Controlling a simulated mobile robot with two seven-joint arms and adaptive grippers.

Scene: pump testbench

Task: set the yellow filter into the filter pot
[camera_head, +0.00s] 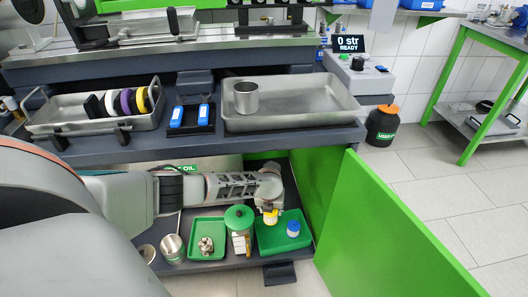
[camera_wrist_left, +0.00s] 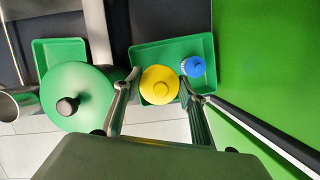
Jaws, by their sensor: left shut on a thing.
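The yellow filter (camera_head: 270,217) is held at the left edge of the right green tray (camera_head: 305,238) on the lower shelf. My left gripper (camera_head: 269,207) reaches in over it and is shut on it. In the left wrist view the round yellow top of the filter (camera_wrist_left: 159,85) sits between the two fingers of my left gripper (camera_wrist_left: 157,88). I cannot tell whether its underside touches the tray. An open metal pot (camera_head: 246,98) stands in the large steel tray on the bench top; I cannot tell for sure that it is the filter pot. My right gripper is not in view.
A green-lidded canister (camera_head: 239,219) stands close left of the filter. A blue-capped bottle (camera_head: 293,229) is in the same green tray. Metal cups (camera_head: 172,248) stand further left. An open green door (camera_head: 395,230) borders the shelf right. The steel tray (camera_head: 320,103) has free room.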

